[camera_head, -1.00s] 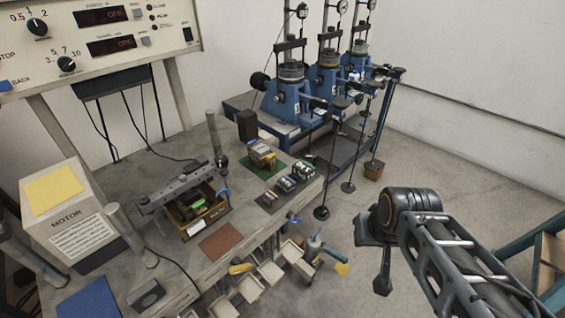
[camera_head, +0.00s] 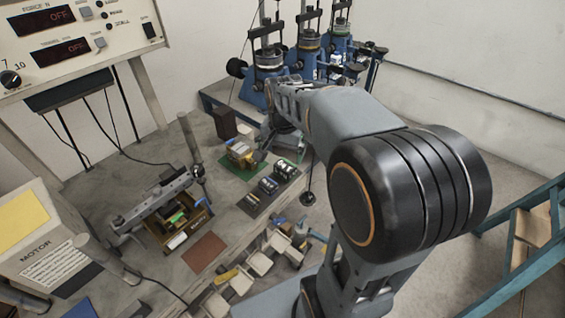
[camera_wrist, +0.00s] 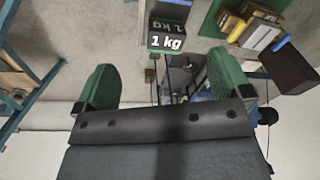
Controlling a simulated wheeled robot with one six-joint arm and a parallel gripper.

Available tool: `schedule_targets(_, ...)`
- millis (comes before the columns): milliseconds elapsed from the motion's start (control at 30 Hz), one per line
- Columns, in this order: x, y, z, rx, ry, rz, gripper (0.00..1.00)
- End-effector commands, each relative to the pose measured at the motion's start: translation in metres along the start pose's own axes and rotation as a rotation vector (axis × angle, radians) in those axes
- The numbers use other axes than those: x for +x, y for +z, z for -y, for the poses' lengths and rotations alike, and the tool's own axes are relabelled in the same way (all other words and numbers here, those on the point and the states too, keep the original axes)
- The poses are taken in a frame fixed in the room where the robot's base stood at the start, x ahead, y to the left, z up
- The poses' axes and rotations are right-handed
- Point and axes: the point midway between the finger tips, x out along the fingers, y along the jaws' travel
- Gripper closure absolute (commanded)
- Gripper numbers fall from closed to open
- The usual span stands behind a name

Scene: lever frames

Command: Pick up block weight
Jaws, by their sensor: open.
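A dark block weight (camera_wrist: 166,42) marked "1 kg", with a green edge, shows at the top middle of the wrist view. It lies ahead of my gripper (camera_wrist: 163,72), between the lines of the two green fingers. The fingers are wide apart with nothing held between them. In the head view several dark block weights (camera_head: 269,186) stand in a row on a dark mat near the bench edge. My arm reaches over to just behind and right of the row. My gripper is partly hidden by my own arm there.
A yellow-brown device (camera_head: 241,153) on a green mat stands left of the weights. A dark brown box (camera_head: 224,123) is behind it. A brass-coloured tray (camera_head: 178,222) is farther left. Blue lever frames (camera_head: 268,62) stand behind my arm. Open drawers line the bench front.

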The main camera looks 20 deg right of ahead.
Motion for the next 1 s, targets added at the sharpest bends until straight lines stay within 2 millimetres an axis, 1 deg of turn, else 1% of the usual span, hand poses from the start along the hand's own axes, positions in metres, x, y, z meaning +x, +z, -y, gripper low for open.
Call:
schedule_targets(33,-0.003,-0.015,0.003,0.074,0.017,0.020,0.01)
schedule_targets(100,-0.002,-0.030,0.006,0.170,0.037,0.041,0.01)
schedule_targets(200,0.001,-0.047,0.007,0.272,0.059,0.060,0.01)
schedule_targets(300,0.010,-0.056,0.007,0.335,0.073,0.073,0.01)
schedule_targets(367,0.018,-0.058,0.006,0.353,0.078,0.076,0.01)
schedule_targets(400,0.026,-0.058,0.006,0.361,0.080,0.078,0.01)
schedule_targets(600,0.062,-0.055,0.003,0.366,0.080,0.078,0.01)
schedule_targets(700,0.076,-0.054,0.002,0.365,0.079,0.077,0.01)
schedule_targets(800,0.085,-0.054,0.001,0.365,0.079,0.076,0.01)
schedule_targets(1000,0.094,-0.053,0.001,0.364,0.078,0.076,0.01)
